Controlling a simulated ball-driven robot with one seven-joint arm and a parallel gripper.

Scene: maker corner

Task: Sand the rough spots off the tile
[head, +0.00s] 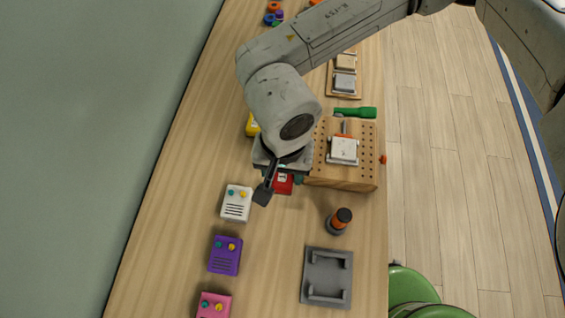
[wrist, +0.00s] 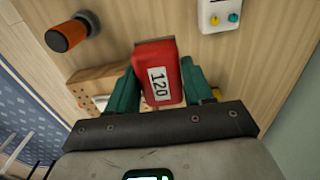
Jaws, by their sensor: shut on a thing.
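My gripper (wrist: 155,76) is shut on a red sanding block (wrist: 158,70) with a white label reading 120. Its teal fingers press on either side of the block. In the head view the red block (head: 283,184) shows partly below my wrist, left of the wooden bench block. A pale, squarish tile (head: 343,151) lies on top of the holed wooden bench block (head: 345,182), with an orange part at its far edge. Rough spots are too small to make out. The block is apart from the tile.
An orange-and-black cylinder (head: 339,220) and a grey cradle (head: 327,279) stand nearer. White (head: 236,204), purple (head: 225,256) and pink (head: 214,305) boxes line the left. A green-handled tool (head: 357,112) and a wooden tray (head: 344,95) lie beyond the bench block.

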